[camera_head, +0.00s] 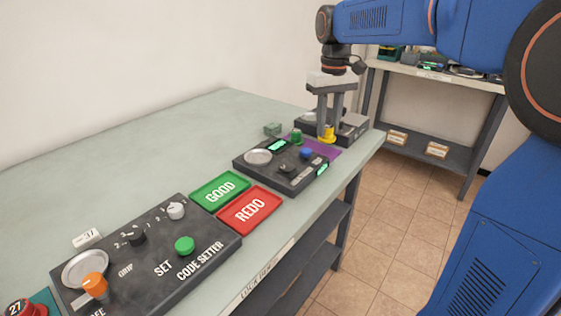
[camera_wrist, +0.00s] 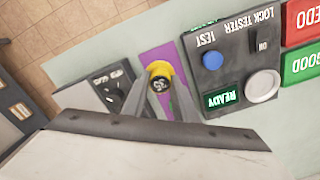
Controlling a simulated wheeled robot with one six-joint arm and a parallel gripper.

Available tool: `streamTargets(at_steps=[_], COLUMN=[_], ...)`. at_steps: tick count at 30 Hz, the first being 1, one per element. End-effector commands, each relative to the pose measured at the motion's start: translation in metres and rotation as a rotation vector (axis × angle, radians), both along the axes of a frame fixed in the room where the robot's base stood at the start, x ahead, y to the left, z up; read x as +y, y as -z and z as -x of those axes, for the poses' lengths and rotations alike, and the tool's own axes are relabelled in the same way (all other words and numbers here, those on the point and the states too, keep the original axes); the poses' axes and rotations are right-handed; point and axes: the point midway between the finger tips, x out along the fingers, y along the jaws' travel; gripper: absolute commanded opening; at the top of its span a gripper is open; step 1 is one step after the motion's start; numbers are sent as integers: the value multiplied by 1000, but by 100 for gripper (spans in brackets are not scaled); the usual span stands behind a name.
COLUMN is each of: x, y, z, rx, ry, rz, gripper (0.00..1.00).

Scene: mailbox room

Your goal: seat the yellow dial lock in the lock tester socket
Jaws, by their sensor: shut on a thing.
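My gripper (camera_head: 326,124) is shut on the yellow dial lock (camera_head: 328,134) and holds it by the far edge of the bench, over or at a purple mat. In the wrist view the yellow lock (camera_wrist: 159,78) sits between the fingertips (camera_wrist: 157,90), its dark numbered face toward the camera. The dark lock tester (camera_head: 278,174) lies left of the gripper in the head view. It has a round silver disc (camera_head: 258,156), seemingly its socket, which looks empty. In the wrist view the lock tester (camera_wrist: 236,68) is to the right, with a blue TEST button and a green READY display.
A green GOOD tray (camera_head: 220,191) and a red REDO tray (camera_head: 250,209) lie beside the tester. The code setter (camera_head: 150,265) is nearer. A small green-topped object (camera_head: 296,137) stands by the purple mat (camera_head: 318,151). A dark device (camera_head: 350,128) is behind my gripper.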

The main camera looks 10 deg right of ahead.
Motion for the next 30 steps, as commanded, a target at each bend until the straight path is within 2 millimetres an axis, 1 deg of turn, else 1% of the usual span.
streamTargets(at_steps=[3,12,14,17,20,26,30], x=[0,0,3,13,32,84,121], y=[-4,-5,-5,-7,-11,-21,-28], z=[0,0,0,1,4,14,24], rx=[0,0,0,0,-1,0,-1], ry=[0,-1,-7,-33,-80,-213,-309], rz=[0,0,0,0,0,0,0], gripper=[3,3,3,3,3,3,3])
